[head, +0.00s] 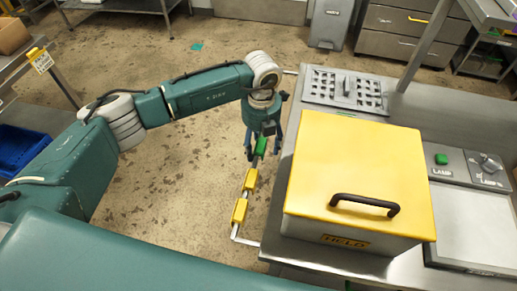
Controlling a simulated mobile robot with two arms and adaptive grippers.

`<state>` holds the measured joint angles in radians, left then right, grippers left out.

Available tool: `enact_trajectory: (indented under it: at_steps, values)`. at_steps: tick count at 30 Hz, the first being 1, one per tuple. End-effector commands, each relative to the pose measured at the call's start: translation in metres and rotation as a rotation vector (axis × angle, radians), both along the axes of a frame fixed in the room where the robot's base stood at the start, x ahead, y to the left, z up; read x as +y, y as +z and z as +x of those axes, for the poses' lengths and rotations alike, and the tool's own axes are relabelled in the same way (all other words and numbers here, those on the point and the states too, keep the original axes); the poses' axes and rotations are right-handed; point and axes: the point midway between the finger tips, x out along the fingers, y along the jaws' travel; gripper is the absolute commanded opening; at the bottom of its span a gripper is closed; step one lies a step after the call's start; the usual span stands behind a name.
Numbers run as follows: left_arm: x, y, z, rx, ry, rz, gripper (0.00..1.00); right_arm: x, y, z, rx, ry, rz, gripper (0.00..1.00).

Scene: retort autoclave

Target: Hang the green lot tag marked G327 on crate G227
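A green tag (261,146) hangs on the thin white rail (235,234) along the left side of the steel bench, in line with two yellow tags (251,180). Its marking cannot be read. My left gripper (263,150) points down over the green tag, with its dark fingers apart on either side of it. The fingers look open; any contact with the tag cannot be made out. No crate marked G227 can be identified. My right gripper is not in view.
A steel box with a yellow lid (350,165), black handle and a label reading HELD (345,241) stands on the bench (276,215). A perforated plate (347,90) and a panel with a green button (441,159) are nearby. A blue bin (20,148) is at left.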

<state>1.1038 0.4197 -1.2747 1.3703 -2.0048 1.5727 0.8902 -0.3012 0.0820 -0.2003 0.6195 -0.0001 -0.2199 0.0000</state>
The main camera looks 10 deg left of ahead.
Motion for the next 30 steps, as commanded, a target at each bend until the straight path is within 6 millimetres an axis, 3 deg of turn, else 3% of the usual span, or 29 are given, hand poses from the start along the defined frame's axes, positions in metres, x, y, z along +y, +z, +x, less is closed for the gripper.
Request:
enact_trajectory:
  at_steps: [2, 13, 30]
  values:
    - [-0.001, -0.001, 0.0, 0.0, 0.0, -0.001, 0.66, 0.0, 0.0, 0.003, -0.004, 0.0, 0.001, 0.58]
    - [0.0, 0.001, 0.0, 0.0, 0.0, -0.001, 0.66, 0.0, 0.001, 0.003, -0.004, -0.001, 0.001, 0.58]
    - [0.0, 0.024, 0.0, 0.001, 0.0, -0.001, 0.66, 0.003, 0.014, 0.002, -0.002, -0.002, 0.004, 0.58]
